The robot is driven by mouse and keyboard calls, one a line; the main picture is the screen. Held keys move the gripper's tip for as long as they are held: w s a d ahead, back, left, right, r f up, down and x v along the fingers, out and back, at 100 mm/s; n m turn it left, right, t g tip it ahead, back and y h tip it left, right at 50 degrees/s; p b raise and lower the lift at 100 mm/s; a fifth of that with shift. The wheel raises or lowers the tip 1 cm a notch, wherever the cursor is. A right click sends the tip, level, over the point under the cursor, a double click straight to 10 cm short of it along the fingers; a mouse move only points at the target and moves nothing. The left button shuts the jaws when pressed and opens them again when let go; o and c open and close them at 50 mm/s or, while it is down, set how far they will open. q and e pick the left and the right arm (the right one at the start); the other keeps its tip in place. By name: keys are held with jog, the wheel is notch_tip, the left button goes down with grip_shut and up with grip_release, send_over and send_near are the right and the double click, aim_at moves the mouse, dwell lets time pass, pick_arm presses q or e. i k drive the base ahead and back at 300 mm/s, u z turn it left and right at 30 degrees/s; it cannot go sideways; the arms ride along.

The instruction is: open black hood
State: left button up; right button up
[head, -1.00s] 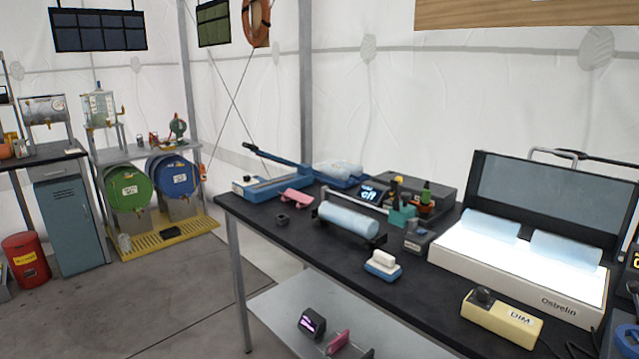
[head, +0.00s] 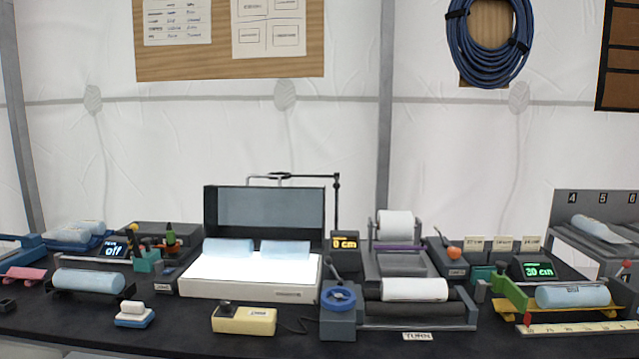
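A white light box (head: 250,290) stands on the black bench, its top lit bright white. Two pale blue rolled sheets lie side by side at the back of the lit top, a left one (head: 228,247) and a right one (head: 285,247). A black-framed hood-like panel (head: 265,212) with a grey-blue inner face stands upright behind the lit top. It is the only large black hood-like part I see, and it looks raised. Neither of my grippers is in view.
A yellow dimmer box (head: 244,320) and a white-and-blue block (head: 135,315) sit in front. A roller machine with a blue handwheel (head: 339,299) stands close on the right. A dark box (head: 165,235) and a blue roll (head: 89,281) are left. A thin black arm stand (head: 336,210) rises behind.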

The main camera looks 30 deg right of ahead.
aim_at(258, 214)
jog(key=z, duration=0.15)
jog(key=k, duration=0.7)
jog(key=z, duration=1.2)
jog(key=i, duration=1.15)
jog(key=u, duration=0.3)
